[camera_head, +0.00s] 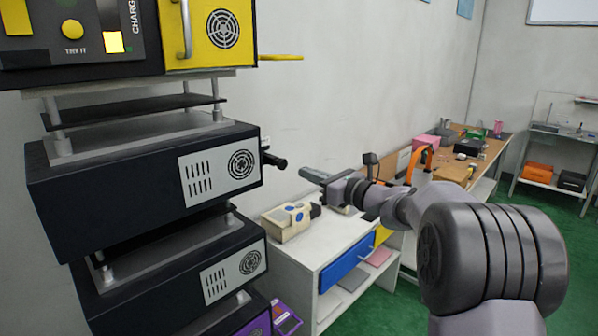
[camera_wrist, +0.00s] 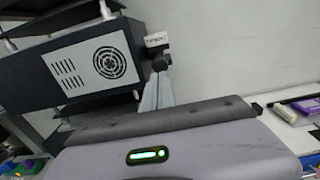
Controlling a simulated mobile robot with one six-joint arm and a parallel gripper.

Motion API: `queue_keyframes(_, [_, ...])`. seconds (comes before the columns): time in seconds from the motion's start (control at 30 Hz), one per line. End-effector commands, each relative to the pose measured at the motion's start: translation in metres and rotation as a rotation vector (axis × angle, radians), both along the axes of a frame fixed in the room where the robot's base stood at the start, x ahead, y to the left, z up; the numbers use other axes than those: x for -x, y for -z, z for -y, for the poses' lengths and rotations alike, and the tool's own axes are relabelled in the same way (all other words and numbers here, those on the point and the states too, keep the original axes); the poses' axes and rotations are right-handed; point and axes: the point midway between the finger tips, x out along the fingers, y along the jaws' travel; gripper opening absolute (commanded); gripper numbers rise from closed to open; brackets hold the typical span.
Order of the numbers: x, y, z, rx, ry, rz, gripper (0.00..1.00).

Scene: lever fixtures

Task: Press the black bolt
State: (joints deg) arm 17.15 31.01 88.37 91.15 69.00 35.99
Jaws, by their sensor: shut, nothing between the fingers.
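The black bolt (camera_head: 273,160) sticks out from the right side of a dark box unit (camera_head: 140,180) in the stack in the head view. In the wrist view the bolt (camera_wrist: 159,63) shows as a small dark shape just beyond my fingertips. My gripper (camera_head: 305,172) is shut and empty, its fingers pointing left at the bolt's outer end. A small gap shows between them in the head view. In the wrist view the fingertips (camera_wrist: 160,76) overlap the bolt's lower edge, so I cannot tell whether they touch.
A similar dark unit (camera_head: 180,285) lies below, and a yellow and black charger unit (camera_head: 130,35) above. A white and beige device (camera_head: 290,222) stands on a white cabinet (camera_head: 335,255) below my gripper. A wooden workbench (camera_head: 470,160) is farther right. The pale wall is behind.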

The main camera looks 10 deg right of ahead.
Motion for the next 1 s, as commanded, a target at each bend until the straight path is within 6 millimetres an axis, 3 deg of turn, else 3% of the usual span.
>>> queue_keyframes(0.2, [0.041,-0.002,0.031,0.0,0.003,0.0,0.0])
queue_keyframes(0.33, [0.058,-0.001,0.043,0.0,0.001,0.0,0.0])
queue_keyframes(0.77, [0.067,0.0,0.049,0.001,-0.001,0.001,0.0])
queue_keyframes(0.87, [0.076,-0.001,0.036,0.047,-0.027,0.004,0.0])
queue_keyframes(0.97, [0.119,0.004,-0.016,0.267,-0.149,0.017,0.0])
queue_keyframes(1.0, [0.149,0.01,-0.043,0.408,-0.226,0.035,0.0])
